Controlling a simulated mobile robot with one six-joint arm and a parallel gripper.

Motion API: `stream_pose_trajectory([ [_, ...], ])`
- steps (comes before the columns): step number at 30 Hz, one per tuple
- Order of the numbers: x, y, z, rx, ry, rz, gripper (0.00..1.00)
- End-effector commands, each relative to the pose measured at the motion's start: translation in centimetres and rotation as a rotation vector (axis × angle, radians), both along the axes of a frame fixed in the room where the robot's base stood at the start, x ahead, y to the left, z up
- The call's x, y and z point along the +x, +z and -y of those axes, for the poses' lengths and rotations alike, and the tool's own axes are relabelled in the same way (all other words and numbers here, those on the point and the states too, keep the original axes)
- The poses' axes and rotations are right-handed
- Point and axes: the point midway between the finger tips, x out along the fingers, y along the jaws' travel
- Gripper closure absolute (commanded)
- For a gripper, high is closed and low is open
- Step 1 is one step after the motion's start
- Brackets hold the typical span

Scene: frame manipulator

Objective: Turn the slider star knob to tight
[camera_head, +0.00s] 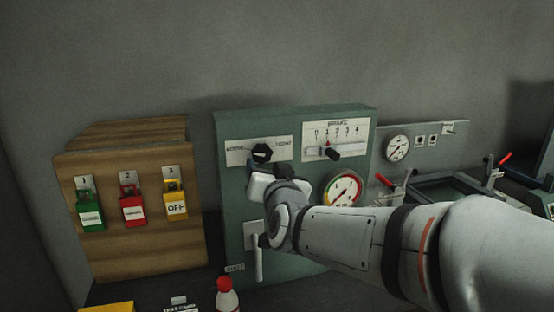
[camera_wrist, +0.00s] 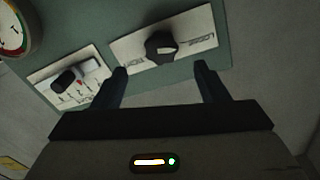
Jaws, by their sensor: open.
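The black star knob (camera_head: 262,152) sits on a white label plate (camera_head: 235,157) at the upper left of the green panel. The plate reads LOOSE at its left end and appears to read TIGHT at its right. My gripper (camera_head: 268,168) is just in front of and below the knob in the head view, partly covering the plate's lower edge. In the wrist view the star knob (camera_wrist: 161,47) lies beyond and between the two open fingertips (camera_wrist: 160,72), apart from them. A pale mark shows on its face. The gripper holds nothing.
A BRAKE slider (camera_head: 332,152) is right of the knob on the green panel (camera_head: 230,125), with a round gauge (camera_head: 342,190) below. A white lever handle (camera_head: 258,265) hangs lower left. A red-capped bottle (camera_head: 226,297) stands in front.

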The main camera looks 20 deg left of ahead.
Motion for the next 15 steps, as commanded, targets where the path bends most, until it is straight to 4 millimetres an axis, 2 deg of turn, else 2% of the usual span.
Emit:
stream_pose_trajectory([
  [5, 1.4, 0.3, -1.0, 0.006, -0.002, 0.009, 0.33],
  [15, 5.7, 0.4, -3.2, 0.006, -0.001, 0.007, 0.33],
])
